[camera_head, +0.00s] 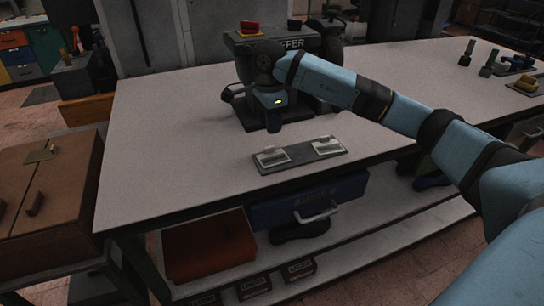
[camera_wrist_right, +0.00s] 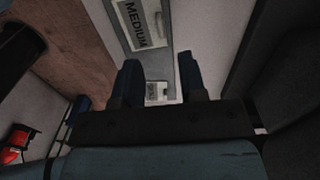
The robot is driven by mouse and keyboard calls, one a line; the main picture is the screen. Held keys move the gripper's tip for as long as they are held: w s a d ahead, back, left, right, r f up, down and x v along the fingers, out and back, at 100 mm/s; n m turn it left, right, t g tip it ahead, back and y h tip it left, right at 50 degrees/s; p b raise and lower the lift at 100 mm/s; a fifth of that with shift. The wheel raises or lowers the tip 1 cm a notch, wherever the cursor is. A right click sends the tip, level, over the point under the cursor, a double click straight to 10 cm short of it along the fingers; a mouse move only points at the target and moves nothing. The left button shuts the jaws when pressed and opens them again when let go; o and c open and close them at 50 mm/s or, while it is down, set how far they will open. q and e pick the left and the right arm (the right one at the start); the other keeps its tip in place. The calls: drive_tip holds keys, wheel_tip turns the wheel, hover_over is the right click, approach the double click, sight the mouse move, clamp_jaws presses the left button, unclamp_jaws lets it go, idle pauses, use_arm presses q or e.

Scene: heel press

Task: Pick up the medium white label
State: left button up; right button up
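A grey plate (camera_head: 299,157) on the front of the white table carries two white labels. The left label (camera_head: 271,156) and the right label (camera_head: 327,146) are too small to read in the head view. In the right wrist view, a white label marked MEDIUM (camera_wrist_right: 138,20) lies on the plate beyond my fingertips. It seems to be the left one. A second white label (camera_wrist_right: 157,88) shows between my fingers, partly hidden, its text unreadable. My right gripper (camera_wrist_right: 159,70) is open and empty, above the table and apart from the labels. My left gripper is out of view.
A dark press (camera_head: 285,45) stands behind my right gripper. A blue drawer (camera_head: 290,207) with a handle hangs under the table's front edge, above a shelf with a red-brown box (camera_head: 208,247). The table's left part is clear. Small tools (camera_head: 487,60) stand far right.

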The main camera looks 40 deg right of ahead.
sight(271, 147)
wheel_tip(271, 147, down, 8)
drive_tip(key=shift+d+r, duration=0.1)
drive_tip(key=shift+d, duration=0.05)
clamp_jaws()
idle(0.3)
